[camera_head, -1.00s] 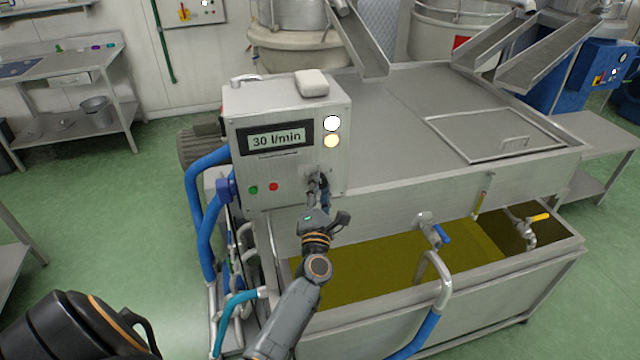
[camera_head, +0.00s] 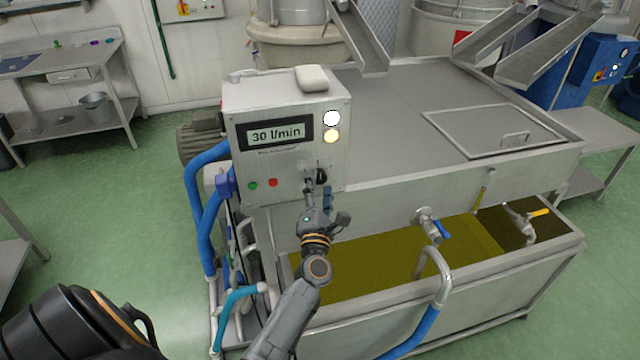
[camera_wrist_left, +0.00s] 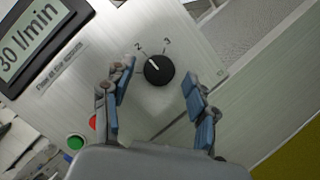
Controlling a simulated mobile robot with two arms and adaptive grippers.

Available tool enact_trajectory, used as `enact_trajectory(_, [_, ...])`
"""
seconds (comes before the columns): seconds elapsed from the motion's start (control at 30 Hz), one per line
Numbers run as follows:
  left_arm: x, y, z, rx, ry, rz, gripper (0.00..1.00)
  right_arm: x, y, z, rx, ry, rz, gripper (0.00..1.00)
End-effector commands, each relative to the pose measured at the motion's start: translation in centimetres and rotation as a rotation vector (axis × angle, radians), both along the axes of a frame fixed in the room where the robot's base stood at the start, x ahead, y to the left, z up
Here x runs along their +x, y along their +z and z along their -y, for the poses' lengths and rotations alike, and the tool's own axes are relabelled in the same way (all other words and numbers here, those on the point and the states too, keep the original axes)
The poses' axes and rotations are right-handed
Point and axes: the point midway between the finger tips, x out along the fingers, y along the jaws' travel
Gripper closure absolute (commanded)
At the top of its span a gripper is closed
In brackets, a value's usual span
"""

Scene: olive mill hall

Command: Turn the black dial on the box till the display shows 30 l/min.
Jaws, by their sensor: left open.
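The metal control box (camera_head: 237,182) stands at the left end of the steel tank. Its display (camera_head: 276,133) reads 30 l/min; part of the display shows in the left wrist view (camera_wrist_left: 28,42). The black dial (camera_wrist_left: 159,70) is on the box front, its white mark pointing up and left, near the printed 2. In the head view the dial (camera_head: 321,176) shows just above my gripper. My left gripper (camera_wrist_left: 158,97) is open, its blue-padded fingers apart on either side below the dial, not touching it. My right gripper is not in view.
Green and red buttons (camera_head: 273,182) sit left of the dial, and two lit lamps (camera_head: 332,118) above it. Below is an open trough of yellow-green liquid (camera_head: 370,280) with a blue-handled valve (camera_head: 440,231). Blue hoses (camera_head: 205,215) run along the box's left side.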

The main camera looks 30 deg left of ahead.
Motion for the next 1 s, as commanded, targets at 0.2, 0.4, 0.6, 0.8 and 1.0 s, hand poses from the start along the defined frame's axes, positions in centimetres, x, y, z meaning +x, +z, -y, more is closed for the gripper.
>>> enact_trajectory(0.2, [-4.0, -1.2, 2.3, -0.001, -0.001, -0.004, 0.42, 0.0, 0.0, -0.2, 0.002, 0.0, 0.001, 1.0])
enact_trajectory(0.4, [-7.2, -1.9, 4.2, -0.001, -0.001, -0.004, 0.42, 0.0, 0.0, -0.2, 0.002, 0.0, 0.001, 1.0])
enact_trajectory(0.6, [-8.8, -2.3, 5.2, -0.001, 0.0, -0.002, 0.42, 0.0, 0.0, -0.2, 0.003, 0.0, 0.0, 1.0])
enact_trajectory(0.8, [-9.0, -2.3, 5.3, -0.001, 0.0, -0.001, 0.42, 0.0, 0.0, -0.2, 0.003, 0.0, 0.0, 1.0])
enact_trajectory(1.0, [-9.0, -2.3, 5.3, 0.0, 0.001, -0.002, 0.42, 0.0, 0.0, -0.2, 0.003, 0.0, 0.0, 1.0])
